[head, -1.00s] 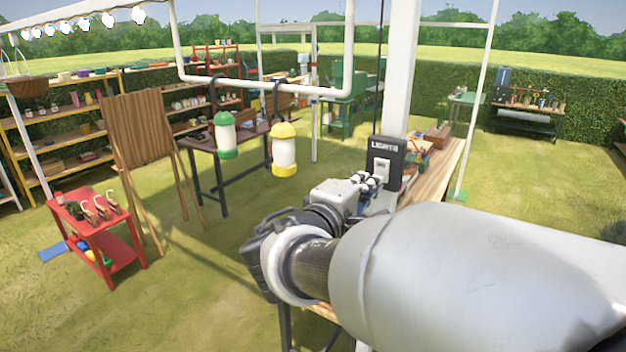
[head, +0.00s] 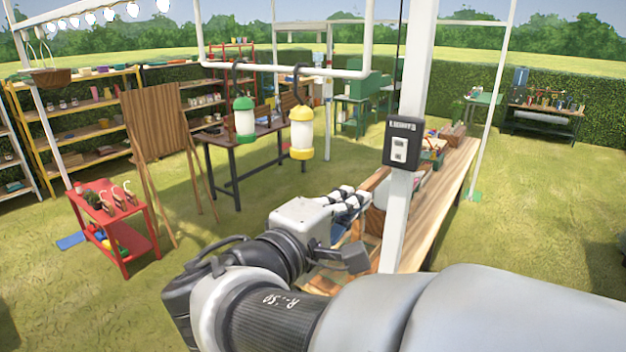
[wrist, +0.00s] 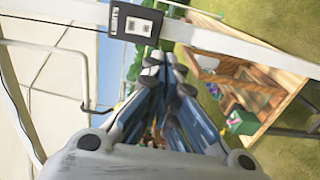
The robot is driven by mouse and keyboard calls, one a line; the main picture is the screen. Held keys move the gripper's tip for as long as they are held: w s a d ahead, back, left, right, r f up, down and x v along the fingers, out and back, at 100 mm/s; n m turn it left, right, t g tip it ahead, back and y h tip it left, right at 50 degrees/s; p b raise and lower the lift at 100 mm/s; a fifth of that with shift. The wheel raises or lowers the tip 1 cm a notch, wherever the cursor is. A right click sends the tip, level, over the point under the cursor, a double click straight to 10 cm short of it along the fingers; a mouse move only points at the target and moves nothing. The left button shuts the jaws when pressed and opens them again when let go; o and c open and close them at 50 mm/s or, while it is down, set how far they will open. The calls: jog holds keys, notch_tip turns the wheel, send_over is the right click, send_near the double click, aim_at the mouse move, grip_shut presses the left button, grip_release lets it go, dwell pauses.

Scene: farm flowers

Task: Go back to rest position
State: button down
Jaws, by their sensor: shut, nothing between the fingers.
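My gripper (head: 350,197) is in the lower middle of the head view, in front of the wooden bench and left of the white post (head: 419,150). Its fingers are together with nothing between them. The wrist view shows the same fingers (wrist: 168,85) pointing up the picture. A black light switch box (head: 402,143) is fixed on the post, above and right of my gripper, apart from it. The box also shows at the top of the wrist view (wrist: 136,22). My arm hides part of the bench.
A wooden bench (head: 455,175) runs behind the post. Two lanterns, green (head: 245,120) and yellow (head: 301,133), hang from a white pipe frame. A red cart (head: 118,215) and wooden easel (head: 155,125) stand left. Open grass lies between cart and arm.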

jog(key=s+d+f+m+g+y+b, duration=0.1)
jog(key=s+d+f+m+g+b, duration=0.25)
jog(key=s+d+f, duration=0.45)
jog(key=s+d+f+m+g+y+b, duration=0.15)
jog(key=s+d+f+g+b, duration=0.35)
jog(key=f, duration=0.6)
jog(key=s+a+f+m+y+b, duration=0.2)
jog(key=s+f+m+y, duration=0.1)
jog(key=f, duration=0.3)
jog(key=s+a+f+m+y+b, duration=0.2)
jog(key=s+a+f+y+b, duration=0.1)
jog(key=f, duration=0.4)
jog(key=shift+s+a+f+m+g+y+b, duration=0.25)
jog(key=shift+s+a+m+g+y+b, duration=0.15)
jog(key=shift+s+y, duration=0.7)
jog(key=shift+s+d+h, duration=0.1)
jog(key=shift+s+h, duration=0.15)
